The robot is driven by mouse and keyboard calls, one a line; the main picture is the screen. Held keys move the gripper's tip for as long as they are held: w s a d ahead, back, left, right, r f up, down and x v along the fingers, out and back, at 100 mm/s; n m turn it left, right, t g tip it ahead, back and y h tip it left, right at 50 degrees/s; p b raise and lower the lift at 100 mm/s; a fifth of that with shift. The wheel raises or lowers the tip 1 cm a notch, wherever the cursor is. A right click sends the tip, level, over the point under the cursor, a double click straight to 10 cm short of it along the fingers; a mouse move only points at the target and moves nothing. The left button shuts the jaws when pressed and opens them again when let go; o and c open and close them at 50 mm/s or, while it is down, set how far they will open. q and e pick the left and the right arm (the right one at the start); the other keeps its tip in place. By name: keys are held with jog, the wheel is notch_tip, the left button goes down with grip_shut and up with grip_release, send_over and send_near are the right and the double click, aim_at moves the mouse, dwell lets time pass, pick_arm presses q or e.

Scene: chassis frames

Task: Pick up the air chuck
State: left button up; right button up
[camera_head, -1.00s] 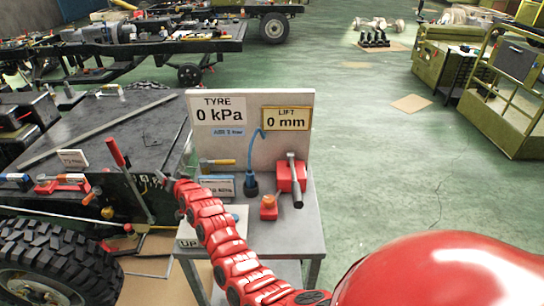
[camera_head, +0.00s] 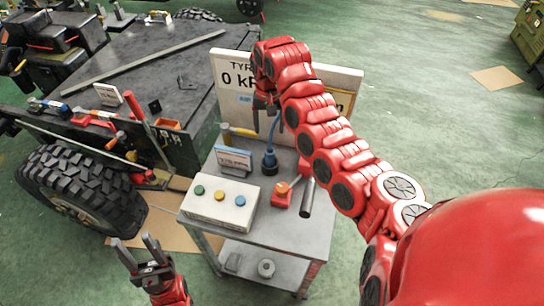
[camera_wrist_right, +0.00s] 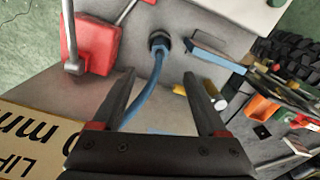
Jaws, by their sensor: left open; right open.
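The air chuck (camera_head: 269,158) is a blue and dark fitting that stands on the grey cart top, with a blue hose arching up from it. In the right wrist view it (camera_wrist_right: 158,43) lies ahead of the fingertips, and its blue hose (camera_wrist_right: 146,98) runs back between the fingers. My right gripper (camera_head: 268,124) is open above the cart, pointing down over the chuck, apart from it; its fingers (camera_wrist_right: 159,76) look empty except for the hose passing between or below them. My left gripper (camera_head: 136,243) is open and empty, low beside the cart's left side.
The cart top (camera_head: 262,222) also holds a button box (camera_head: 220,208), a small sign (camera_head: 233,160), a yellow-handled tool (camera_head: 240,132) and a red block with a lever (camera_head: 283,194). A display panel (camera_head: 345,75) stands behind. The wheeled chassis (camera_head: 130,60) is at left.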

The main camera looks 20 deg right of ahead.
aim_at(270, 152)
notch_tip(270, 152, down, 9)
jog(key=shift+d+r+p, duration=0.1)
jog(key=shift+r+p, duration=0.1)
jog(key=shift+p, duration=0.4)
jog(key=shift+w+f+p, duration=0.1)
jog(key=shift+f+p, duration=0.2)
notch_tip(270, 152, down, 4)
jog(key=shift+r+p, duration=0.1)
jog(key=shift+p, duration=0.9)
jog(key=shift+f, duration=0.6)
grip_shut()
